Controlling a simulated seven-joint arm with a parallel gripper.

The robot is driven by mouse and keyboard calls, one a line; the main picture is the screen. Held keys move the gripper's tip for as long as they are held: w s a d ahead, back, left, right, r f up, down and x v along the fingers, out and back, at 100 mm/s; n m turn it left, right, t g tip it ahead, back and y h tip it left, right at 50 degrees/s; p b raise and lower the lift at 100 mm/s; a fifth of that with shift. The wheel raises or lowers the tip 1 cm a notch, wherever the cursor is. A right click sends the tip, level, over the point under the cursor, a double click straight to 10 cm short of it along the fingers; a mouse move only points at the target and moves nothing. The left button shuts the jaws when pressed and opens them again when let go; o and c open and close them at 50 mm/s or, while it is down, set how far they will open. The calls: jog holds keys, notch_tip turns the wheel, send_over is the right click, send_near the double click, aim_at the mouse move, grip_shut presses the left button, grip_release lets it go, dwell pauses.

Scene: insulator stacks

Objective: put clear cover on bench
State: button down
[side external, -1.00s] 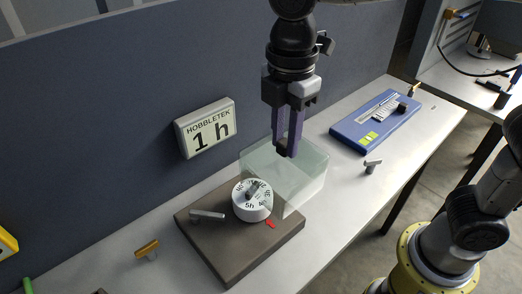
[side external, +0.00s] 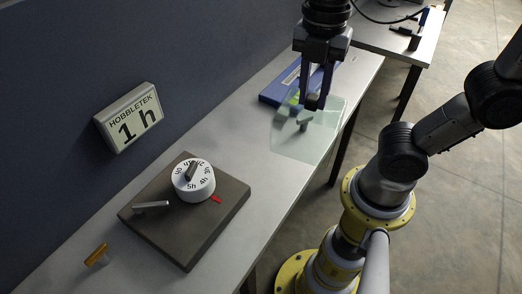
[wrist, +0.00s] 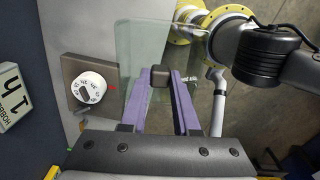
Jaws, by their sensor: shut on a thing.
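The clear cover (side external: 288,145) is a see-through, pale green box. My gripper (side external: 314,103) is shut on its dark knob, which shows between the purple fingers (wrist: 160,78) in the wrist view. The cover also shows in the wrist view (wrist: 135,42). It hangs to the right of the dial base, near the front edge of the bench (side external: 235,130). I cannot tell how large the gap under it is. The white dial (side external: 205,186) on the brown base plate (side external: 190,235) is uncovered.
A metal T-shaped piece (side external: 303,125) shows through the cover. A blue case (side external: 272,93) lies behind it. The bench between base and cover is clear.

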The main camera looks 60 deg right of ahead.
aim_at(327, 102)
jog(key=s+d, duration=0.1)
jog(key=d+m, duration=0.1)
jog(key=shift+s+d+f, duration=0.2)
jog(key=shift+s+d, duration=0.15)
jog(key=shift+s, duration=0.05)
jog(key=shift+s+d+m, duration=0.1)
jog(key=shift+d+m, duration=0.2)
jog(key=w+a+f, duration=0.1)
jog(key=w+f, duration=1.1)
jog(key=w, duration=0.2)
jog(key=shift+f, duration=0.4)
jog(key=shift+a+f, duration=0.1)
jog(key=c, duration=0.7)
grip_release()
jog(key=shift+f, duration=0.1)
jog(key=shift+o, duration=0.2)
